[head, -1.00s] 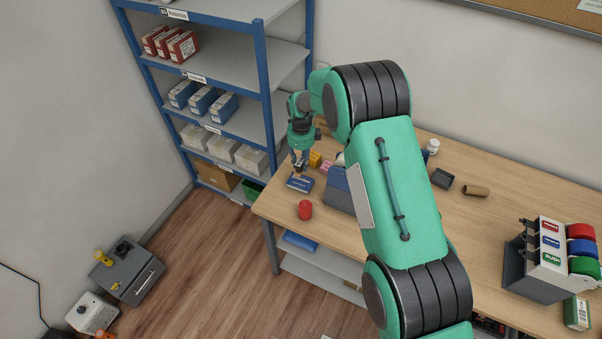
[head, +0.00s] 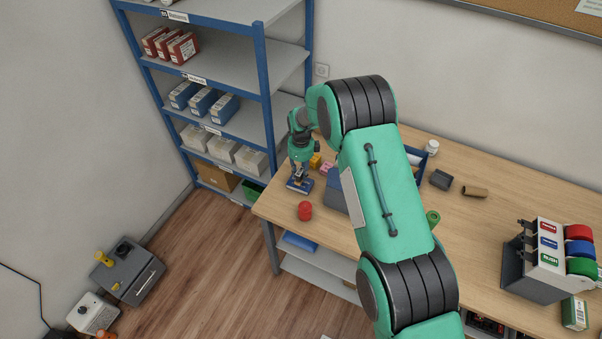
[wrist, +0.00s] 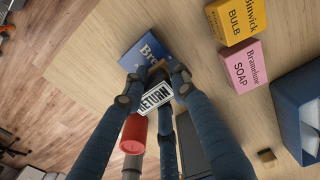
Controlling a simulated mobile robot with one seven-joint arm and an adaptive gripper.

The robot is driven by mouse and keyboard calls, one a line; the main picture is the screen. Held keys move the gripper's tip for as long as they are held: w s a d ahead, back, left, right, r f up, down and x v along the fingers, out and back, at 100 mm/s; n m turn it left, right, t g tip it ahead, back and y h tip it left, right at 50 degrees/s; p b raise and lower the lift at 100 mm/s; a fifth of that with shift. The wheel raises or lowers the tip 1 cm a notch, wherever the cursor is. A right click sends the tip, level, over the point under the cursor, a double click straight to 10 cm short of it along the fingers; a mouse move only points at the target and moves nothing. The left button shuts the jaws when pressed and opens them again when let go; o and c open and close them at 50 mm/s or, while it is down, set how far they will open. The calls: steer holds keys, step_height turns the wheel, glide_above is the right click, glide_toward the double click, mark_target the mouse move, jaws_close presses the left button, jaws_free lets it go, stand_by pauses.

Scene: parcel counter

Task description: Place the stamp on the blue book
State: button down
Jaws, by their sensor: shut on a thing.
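The blue book (head: 306,186) lies flat near the left end of the wooden counter. It also shows in the wrist view (wrist: 140,52), partly covered by my gripper and the stamp. My gripper (head: 299,177) points down over the book. In the wrist view its fingers (wrist: 153,90) are closed on the stamp (wrist: 155,97), which has a white label reading RETURN. The stamp is over the book's near part. Whether its underside touches the cover is hidden.
A red cylinder (head: 305,211) stands just in front of the book. A yellow bulb box (wrist: 238,18) and a pink soap box (wrist: 243,66) stand to the right. A blue-grey bin (wrist: 285,95) is further right. The counter's left edge is close by.

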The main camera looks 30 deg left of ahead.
mark_target(301, 169)
steer(key=shift+f, duration=0.35)
steer(key=shift+f, duration=0.25)
steer(key=c, duration=1.4)
jaws_free()
steer(key=shift+r, duration=0.25)
steer(key=shift+r+b, duration=0.95)
steer(key=shift+r, duration=5)
steer(key=shift+r, duration=0.15)
